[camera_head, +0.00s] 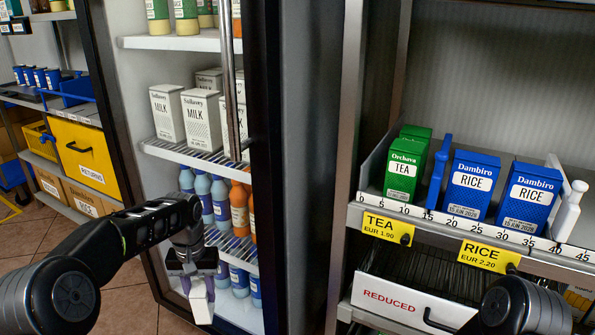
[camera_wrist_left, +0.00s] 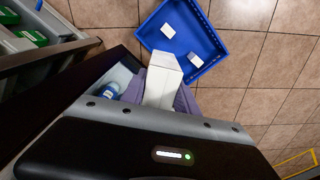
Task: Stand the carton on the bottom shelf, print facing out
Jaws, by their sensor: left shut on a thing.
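My left gripper (camera_head: 196,280) is shut on a white carton (camera_head: 202,306), which hangs low in front of the open fridge in the head view. In the left wrist view the carton (camera_wrist_left: 163,78) shows as a plain pale block between the purple-grey fingers; no print can be read on it. The fridge's bottom shelf (camera_head: 238,315) shows partly behind the gripper, with several blue-labelled bottles (camera_head: 239,280) at its back right. The gripper and carton hide part of this shelf. My right gripper is out of the picture; only part of that arm shows.
White milk cartons (camera_head: 203,121) stand on a higher wire shelf (camera_head: 190,153). Blue and orange bottles (camera_head: 238,208) stand on the shelf below. The fridge's dark frame (camera_head: 302,170) borders the right. A blue crate (camera_wrist_left: 222,48) with two white cartons lies on the tiled floor.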

